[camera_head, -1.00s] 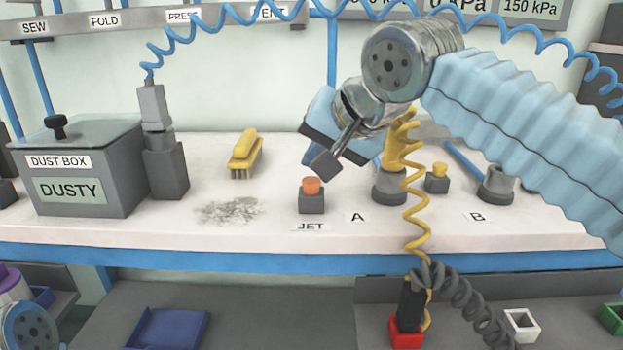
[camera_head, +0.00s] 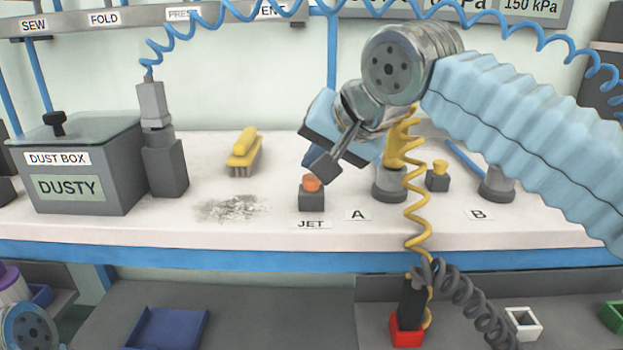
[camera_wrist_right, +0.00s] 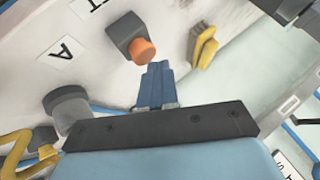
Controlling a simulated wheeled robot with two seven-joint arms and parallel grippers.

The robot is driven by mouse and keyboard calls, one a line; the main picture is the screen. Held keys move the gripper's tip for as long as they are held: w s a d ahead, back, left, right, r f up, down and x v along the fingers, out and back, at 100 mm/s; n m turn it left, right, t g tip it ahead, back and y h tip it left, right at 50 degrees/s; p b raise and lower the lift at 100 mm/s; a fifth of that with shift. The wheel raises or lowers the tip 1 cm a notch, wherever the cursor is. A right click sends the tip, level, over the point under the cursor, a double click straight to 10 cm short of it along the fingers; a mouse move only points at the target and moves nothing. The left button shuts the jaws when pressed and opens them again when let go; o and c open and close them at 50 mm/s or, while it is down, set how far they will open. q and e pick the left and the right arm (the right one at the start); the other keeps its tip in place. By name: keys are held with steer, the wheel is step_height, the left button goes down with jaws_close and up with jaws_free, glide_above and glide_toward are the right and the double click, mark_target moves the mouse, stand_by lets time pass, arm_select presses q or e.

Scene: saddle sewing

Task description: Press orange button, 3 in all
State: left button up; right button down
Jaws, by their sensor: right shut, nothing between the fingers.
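The orange button (camera_head: 312,184) sits on a small dark grey box (camera_head: 311,201) behind the JET label on the white bench. It also shows in the right wrist view (camera_wrist_right: 142,50), just beyond the fingertips. My right gripper (camera_head: 322,166) is shut and empty, with its tip just above and slightly right of the orange button. In the right wrist view the closed blue fingers (camera_wrist_right: 156,84) point toward the button. I cannot tell whether they touch it. Part of an arm of mine shows at the lower left, but my left gripper is not in view.
A dust box (camera_head: 78,170) stands farther left. A yellow button (camera_head: 439,168) and grey holders at A and B stand to the right. A coiled yellow hose (camera_head: 415,215) hangs in front.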

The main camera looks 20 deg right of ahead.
mark_target(316, 179)
steer(key=shift+f+b, duration=0.4)
steer(key=shift+f, duration=0.2)
stand_by(0.6)
steer(key=shift+r, duration=0.1)
steer(key=shift+r+p, duration=0.9)
steer(key=shift+p, duration=0.05)
steer(key=shift+r, duration=0.1)
step_height(316, 179, up, 5)
steer(key=p, duration=0.5)
stand_by(2.3)
